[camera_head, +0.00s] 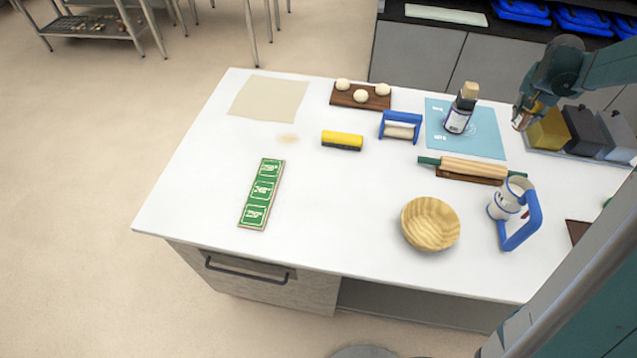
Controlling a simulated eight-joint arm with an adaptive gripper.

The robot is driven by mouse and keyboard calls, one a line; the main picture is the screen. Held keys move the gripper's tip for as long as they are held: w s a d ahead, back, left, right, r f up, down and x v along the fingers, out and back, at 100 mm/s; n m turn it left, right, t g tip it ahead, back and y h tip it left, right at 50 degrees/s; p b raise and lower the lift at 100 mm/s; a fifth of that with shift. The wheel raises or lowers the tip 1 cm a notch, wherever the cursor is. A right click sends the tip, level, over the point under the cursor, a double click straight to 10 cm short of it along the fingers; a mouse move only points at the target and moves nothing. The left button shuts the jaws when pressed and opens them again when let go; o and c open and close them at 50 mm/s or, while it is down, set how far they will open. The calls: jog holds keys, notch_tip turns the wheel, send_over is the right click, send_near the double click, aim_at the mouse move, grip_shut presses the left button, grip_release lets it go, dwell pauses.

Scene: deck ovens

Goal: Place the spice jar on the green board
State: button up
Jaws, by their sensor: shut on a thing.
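The green board (262,193) is a long narrow panel with white markings and a pale edge, lying on the left half of the white table. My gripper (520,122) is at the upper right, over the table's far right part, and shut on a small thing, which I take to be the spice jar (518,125). Only a little of it shows, whitish and orange-brown, and its label cannot be read. The gripper is far from the green board, with the table's middle between them.
A dark bottle with a wooden top (459,118) stands on a blue mat (490,150). Yellow, black and grey containers (583,130) stand right of my gripper. Bare table surrounds the board.

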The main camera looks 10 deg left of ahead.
jog(key=shift+w+a+r, duration=0.1)
jog(key=shift+a+r, duration=0.6)
jog(key=shift+r, duration=0.2)
jog(key=s+a+n+y, duration=0.2)
jog(key=a+n, duration=0.2)
jog(key=a, duration=1.8)
jog(key=s+a+n+y, duration=0.15)
jog(key=a+n, duration=0.25)
jog(key=a, duration=1.9)
jog(key=s+a+n+y, duration=0.1)
jog(key=s+a+n, duration=0.3)
jog(key=s+a, duration=1.25)
jog(key=s+a+n+y, duration=0.2)
jog(key=s+a+n, duration=0.2)
jog(key=s+a, duration=1.25)
jog(key=w+a+f, duration=0.3)
jog(key=w+f, duration=0.1)
jog(key=f, duration=0.1)
jog(key=shift+a+g, duration=0.25)
jog(key=shift+g, duration=0.05)
jog(key=shift+f+h, duration=0.1)
jog(key=shift+h, duration=0.15)
jog(key=shift+f+b, duration=0.45)
jog(key=shift+f, duration=2.45)
